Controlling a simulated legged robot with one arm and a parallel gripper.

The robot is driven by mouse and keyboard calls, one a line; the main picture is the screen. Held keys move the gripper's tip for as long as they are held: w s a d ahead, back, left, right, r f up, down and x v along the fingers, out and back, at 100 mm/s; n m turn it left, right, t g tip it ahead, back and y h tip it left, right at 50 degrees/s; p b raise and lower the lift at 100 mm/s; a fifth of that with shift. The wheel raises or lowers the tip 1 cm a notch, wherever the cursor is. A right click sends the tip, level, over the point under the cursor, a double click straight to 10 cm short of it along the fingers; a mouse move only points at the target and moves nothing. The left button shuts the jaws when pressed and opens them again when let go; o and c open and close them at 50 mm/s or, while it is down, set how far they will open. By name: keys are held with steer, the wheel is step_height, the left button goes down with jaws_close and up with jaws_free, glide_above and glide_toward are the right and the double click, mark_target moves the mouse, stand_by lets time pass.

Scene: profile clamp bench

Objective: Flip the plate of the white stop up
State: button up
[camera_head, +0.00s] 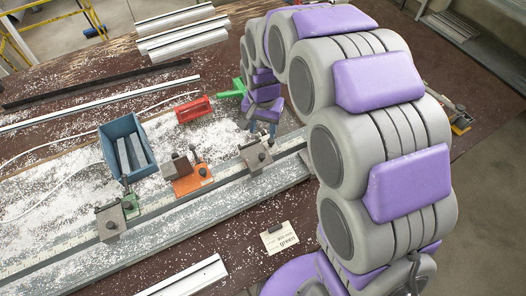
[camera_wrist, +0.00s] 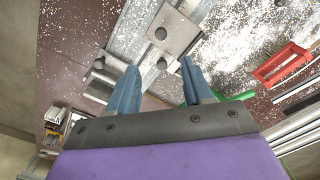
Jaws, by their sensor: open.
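The white stop (camera_head: 256,153) sits on the long rail, the farthest right of the stops there, a pale grey block with a dark knob. Whether the plate lies flat or stands up is hard to tell. My gripper (camera_head: 265,122) is above and just behind the stop in the head view. In the wrist view its blue fingers (camera_wrist: 158,72) are apart with nothing between them, and contact cannot be judged.
An orange stop (camera_head: 190,180) and a green stop (camera_head: 130,205) sit farther left on the rail (camera_head: 226,181). A blue bin (camera_head: 128,146) with grey bars, a red part (camera_head: 194,110) and a green part (camera_head: 233,89) lie behind. A card (camera_head: 280,238) lies in front. White chips cover the bench.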

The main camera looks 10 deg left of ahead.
mark_target(262, 155)
step_height(262, 155, down, 14)
steer(key=shift+a+r+b, duration=0.15)
steer(key=shift+r+b, duration=0.05)
steer(key=shift+b, duration=0.3)
steer(key=shift+c, duration=0.2)
jaws_close()
